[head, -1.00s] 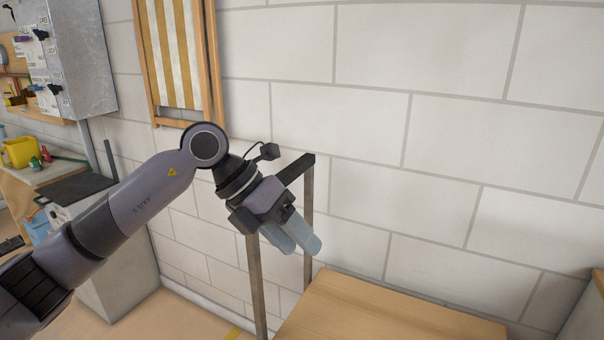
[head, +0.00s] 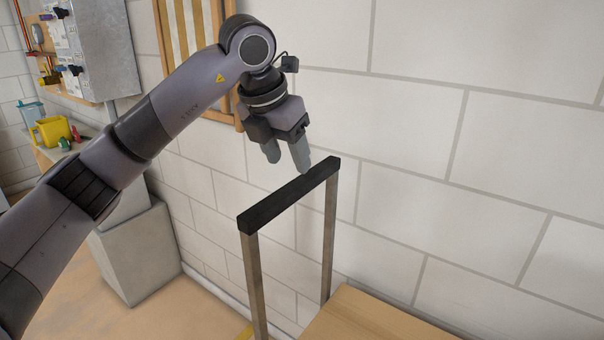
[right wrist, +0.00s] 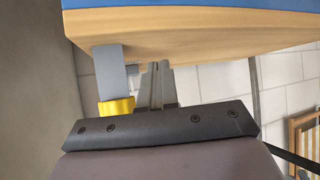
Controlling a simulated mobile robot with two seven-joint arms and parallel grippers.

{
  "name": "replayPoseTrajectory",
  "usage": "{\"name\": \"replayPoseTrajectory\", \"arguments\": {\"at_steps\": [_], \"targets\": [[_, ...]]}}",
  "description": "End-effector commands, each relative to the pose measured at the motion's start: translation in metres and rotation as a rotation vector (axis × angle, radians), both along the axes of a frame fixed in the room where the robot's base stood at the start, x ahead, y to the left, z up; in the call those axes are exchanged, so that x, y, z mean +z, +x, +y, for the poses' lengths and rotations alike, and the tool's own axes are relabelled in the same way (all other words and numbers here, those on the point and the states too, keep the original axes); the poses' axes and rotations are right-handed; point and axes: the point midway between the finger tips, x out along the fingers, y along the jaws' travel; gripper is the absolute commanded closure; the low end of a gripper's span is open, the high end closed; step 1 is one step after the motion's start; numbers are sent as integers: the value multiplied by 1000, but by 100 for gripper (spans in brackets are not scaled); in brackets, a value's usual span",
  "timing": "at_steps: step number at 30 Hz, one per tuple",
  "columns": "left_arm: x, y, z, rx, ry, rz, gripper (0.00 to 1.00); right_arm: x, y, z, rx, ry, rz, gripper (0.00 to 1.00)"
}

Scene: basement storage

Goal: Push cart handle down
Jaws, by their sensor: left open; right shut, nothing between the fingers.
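The cart handle in the head view is a black bar (head: 290,193) on two upright metal posts, standing up at the end of the cart's wooden deck (head: 368,318). My left gripper (head: 287,161) is open, with its grey fingers pointing down. In the picture its fingertips are just above the far half of the bar. I cannot tell whether one touches it. Nothing shows between the fingers. The whole bar is in view. My right gripper (right wrist: 158,84) shows in the right wrist view, shut and empty, below a blue-topped wooden board.
A pale block wall (head: 420,130) runs behind the handle. A striped folded chair (head: 195,40) hangs on it, behind my left wrist. A metal electrical box (head: 100,45) and a bench with a yellow watering can (head: 52,130) stand at the left. Floor is clear left of the handle.

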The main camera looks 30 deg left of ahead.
Motion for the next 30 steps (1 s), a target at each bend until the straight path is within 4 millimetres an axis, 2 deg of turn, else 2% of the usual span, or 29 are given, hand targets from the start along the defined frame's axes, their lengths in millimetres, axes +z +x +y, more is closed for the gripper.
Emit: {"name": "replayPoseTrajectory", "arguments": {"at_steps": [6, 12, 23, 28, 30], "targets": [[-32, 12, -2, 0, 0, 5, 45, -2, -5, 0, 0, -1, 13, 100], [-54, 21, -3, -3, -1, 3, 45, -1, -5, 0, 1, -2, 13, 100], [-61, 24, -4, -3, -1, 1, 45, 0, -4, 0, 0, -2, 10, 100], [-61, 24, -4, -3, -1, 1, 97, 0, -3, 0, 0, -2, 8, 100], [-61, 24, -4, -3, -1, 1, 100, 0, -3, 0, 0, -2, 8, 100]]}}
